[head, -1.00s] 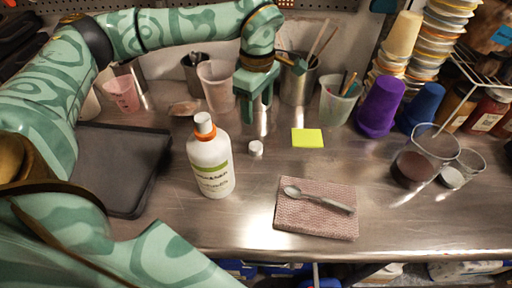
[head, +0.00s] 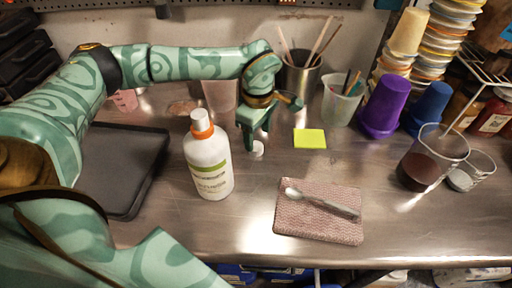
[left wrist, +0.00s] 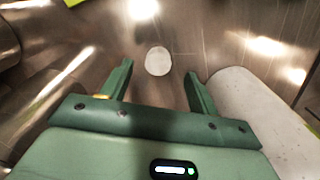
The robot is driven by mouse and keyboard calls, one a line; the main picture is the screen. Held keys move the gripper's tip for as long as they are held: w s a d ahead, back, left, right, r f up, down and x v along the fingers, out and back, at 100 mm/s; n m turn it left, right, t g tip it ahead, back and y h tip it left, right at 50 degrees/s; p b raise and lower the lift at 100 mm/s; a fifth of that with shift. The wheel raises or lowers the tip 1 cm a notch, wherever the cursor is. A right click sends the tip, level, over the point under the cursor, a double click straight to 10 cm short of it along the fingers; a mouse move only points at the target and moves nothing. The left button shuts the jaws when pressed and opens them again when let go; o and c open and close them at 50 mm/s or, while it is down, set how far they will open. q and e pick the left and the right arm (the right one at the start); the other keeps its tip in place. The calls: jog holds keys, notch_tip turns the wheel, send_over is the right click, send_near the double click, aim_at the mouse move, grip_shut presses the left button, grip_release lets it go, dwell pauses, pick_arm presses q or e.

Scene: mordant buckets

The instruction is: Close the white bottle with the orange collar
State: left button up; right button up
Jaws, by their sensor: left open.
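The white bottle with the orange collar (head: 208,165) stands upright on the steel bench, a white piece topping its collar. Its pale body also shows at the right of the left wrist view (left wrist: 262,112). A small white cap (head: 258,149) lies on the bench to the right of the bottle. In the left wrist view the cap (left wrist: 158,61) sits between and just beyond the fingertips. My left gripper (head: 253,141) points down, open and empty, close by the cap, which one finger partly hides in the head view. My right gripper is not in view.
A dark tray (head: 150,178) lies left of the bottle. A pink cloth (head: 291,226) with a spoon (head: 322,202) lies in front. A yellow note (head: 309,138), purple cup (head: 384,106) and glass beakers (head: 432,157) stand or lie to the right. Containers line the back.

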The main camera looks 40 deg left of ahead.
aim_at(258, 147)
pick_arm(q)
notch_tip(258, 147, down, 5)
jog(key=shift+w+r+b, duration=0.1)
jog(key=shift+b, duration=0.65)
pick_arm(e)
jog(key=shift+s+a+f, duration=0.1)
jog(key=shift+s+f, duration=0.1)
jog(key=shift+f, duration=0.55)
pick_arm(q)
jog(key=c, duration=1)
jog(key=shift+c, duration=0.2)
